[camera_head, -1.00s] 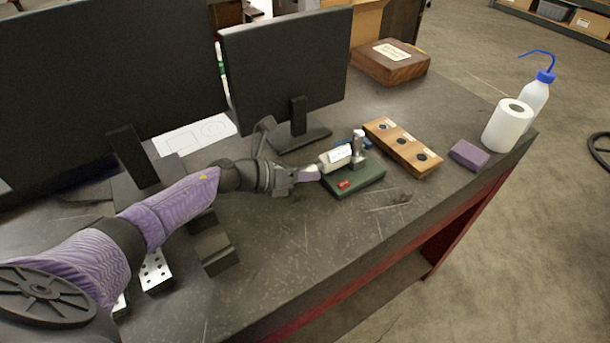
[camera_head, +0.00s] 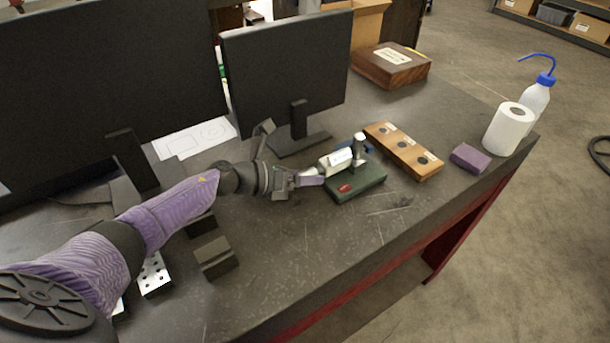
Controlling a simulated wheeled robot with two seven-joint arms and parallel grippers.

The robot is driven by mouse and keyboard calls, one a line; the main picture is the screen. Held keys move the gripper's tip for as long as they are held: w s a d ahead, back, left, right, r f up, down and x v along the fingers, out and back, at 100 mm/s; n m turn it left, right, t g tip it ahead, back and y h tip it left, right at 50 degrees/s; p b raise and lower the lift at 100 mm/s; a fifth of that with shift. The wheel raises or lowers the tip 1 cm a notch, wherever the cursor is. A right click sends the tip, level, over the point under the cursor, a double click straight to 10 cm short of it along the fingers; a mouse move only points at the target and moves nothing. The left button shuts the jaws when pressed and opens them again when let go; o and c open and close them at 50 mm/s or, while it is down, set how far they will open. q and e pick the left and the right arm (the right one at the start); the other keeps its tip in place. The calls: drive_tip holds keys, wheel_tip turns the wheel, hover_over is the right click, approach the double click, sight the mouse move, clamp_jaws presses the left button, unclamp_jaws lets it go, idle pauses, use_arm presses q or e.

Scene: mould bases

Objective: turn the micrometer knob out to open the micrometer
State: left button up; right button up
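The micrometer (camera_head: 338,161) has a white body and sits in a stand with a green base (camera_head: 358,182) on the dark bench. A small red mark shows on the base. My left gripper (camera_head: 311,177) is at the left end of the micrometer, where the knob would be. Its fingers are at or around that end, and they hide the knob. The view is too small to tell whether the fingers are closed on it. My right gripper is not in view.
A purple block (camera_head: 470,157), a paper roll (camera_head: 507,129) and a wash bottle (camera_head: 537,97) stand near the right edge. Monitors (camera_head: 285,75) stand behind. The bench front is clear.

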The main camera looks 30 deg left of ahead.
use_arm(q)
drive_tip(key=p+v, duration=0.1)
drive_tip(key=v, duration=0.9)
